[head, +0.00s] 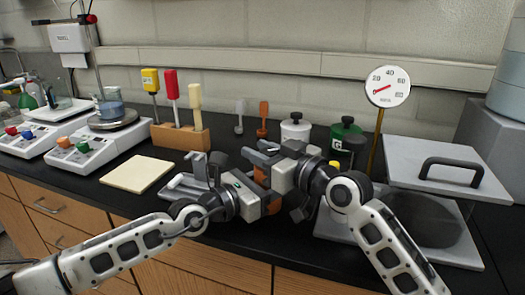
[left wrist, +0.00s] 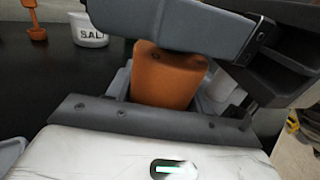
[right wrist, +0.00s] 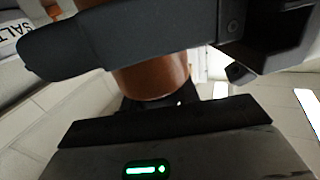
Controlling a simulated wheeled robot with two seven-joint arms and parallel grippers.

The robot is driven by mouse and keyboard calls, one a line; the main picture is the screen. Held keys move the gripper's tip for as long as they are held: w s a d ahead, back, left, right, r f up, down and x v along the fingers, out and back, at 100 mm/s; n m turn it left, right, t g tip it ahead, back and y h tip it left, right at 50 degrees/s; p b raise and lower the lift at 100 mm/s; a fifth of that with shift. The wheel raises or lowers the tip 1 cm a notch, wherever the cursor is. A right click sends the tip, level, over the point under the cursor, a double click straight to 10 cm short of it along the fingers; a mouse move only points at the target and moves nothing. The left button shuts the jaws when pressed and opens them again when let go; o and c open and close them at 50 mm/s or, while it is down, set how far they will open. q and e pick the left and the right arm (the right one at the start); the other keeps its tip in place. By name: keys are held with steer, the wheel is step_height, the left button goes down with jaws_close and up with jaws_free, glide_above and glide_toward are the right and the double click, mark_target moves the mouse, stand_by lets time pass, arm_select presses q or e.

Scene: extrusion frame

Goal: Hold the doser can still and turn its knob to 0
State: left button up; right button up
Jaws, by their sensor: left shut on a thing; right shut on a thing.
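The orange doser can (head: 273,206) is mostly hidden between my two grippers, in front of the bench's back row. My left gripper (head: 262,192) is shut on it from the left; its orange body (left wrist: 165,78) stands between the jaws in the left wrist view. My right gripper (head: 268,160) comes in from the right, a little higher, and is shut on the upper part, which I take to be the knob. A brown-orange round part (right wrist: 152,78) shows behind its finger in the right wrist view. No knob mark or number is readable.
A white SALT pot (head: 295,128) and a green pot (head: 345,135) stand behind. A dial gauge (head: 388,87) on a post and a grey plate with a black handle (head: 450,165) are at right. A wooden rack (head: 180,138), a cream pad (head: 137,174) and scales are at left.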

steer(key=shift+s, duration=0.1)
stand_by(0.3)
steer(key=o, duration=1)
steer(key=v, duration=1.2)
steer(key=shift+d, duration=0.2)
